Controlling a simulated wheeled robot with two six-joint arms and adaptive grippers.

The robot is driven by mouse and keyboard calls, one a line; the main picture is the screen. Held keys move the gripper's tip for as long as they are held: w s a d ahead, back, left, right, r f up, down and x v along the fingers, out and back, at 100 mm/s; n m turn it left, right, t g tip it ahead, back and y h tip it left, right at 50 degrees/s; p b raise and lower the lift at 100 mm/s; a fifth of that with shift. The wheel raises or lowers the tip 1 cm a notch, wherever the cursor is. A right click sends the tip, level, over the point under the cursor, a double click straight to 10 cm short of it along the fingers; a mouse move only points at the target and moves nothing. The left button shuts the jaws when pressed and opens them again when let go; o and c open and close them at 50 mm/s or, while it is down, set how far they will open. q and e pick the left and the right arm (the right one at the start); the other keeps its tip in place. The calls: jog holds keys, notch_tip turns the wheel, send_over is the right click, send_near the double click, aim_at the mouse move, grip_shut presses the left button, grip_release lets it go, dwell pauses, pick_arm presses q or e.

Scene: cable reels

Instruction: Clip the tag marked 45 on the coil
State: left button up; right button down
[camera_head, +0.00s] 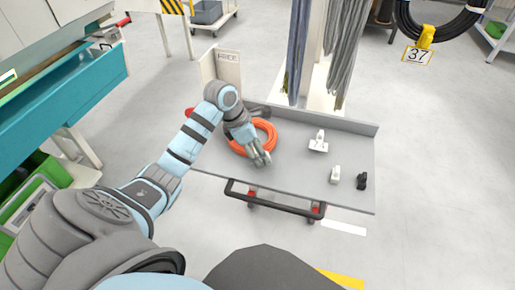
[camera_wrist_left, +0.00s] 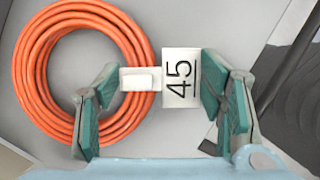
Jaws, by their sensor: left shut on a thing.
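The orange coil (camera_head: 271,131) lies flat on the grey cart at its left part; it also fills the left of the left wrist view (camera_wrist_left: 27,75). The white tag marked 45 (camera_wrist_left: 181,78) has a white clip part on its left side. My left gripper (camera_head: 262,159) is at the coil's near edge and is shut on the tag; both fingers show in the wrist view (camera_wrist_left: 160,108). The clip part overlaps the coil's right rim in that view. I cannot tell whether it grips the coil or is just above it. My right gripper is not in view.
On the grey cart (camera_head: 290,178), a white tag piece (camera_head: 318,142), another white clip (camera_head: 335,175) and a black clip (camera_head: 362,181) stand to the right. Grey cables (camera_head: 345,50) hang behind. A black coil (camera_head: 440,28) with a yellow tag marked 37 (camera_head: 418,55) hangs at top right.

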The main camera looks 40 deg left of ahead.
pick_arm(q)
jog(key=shift+s+f, duration=0.15)
jog(key=shift+f, duration=0.05)
jog(key=shift+c, duration=0.5)
jog(key=o, duration=1.2)
jog(key=shift+o, duration=0.5)
jog(key=shift+o, duration=1.4)
jog(key=shift+r, duration=0.2)
notch_tip(320, 180, up, 7)
jog(key=p, duration=0.5)
jog(key=shift+f, duration=0.1)
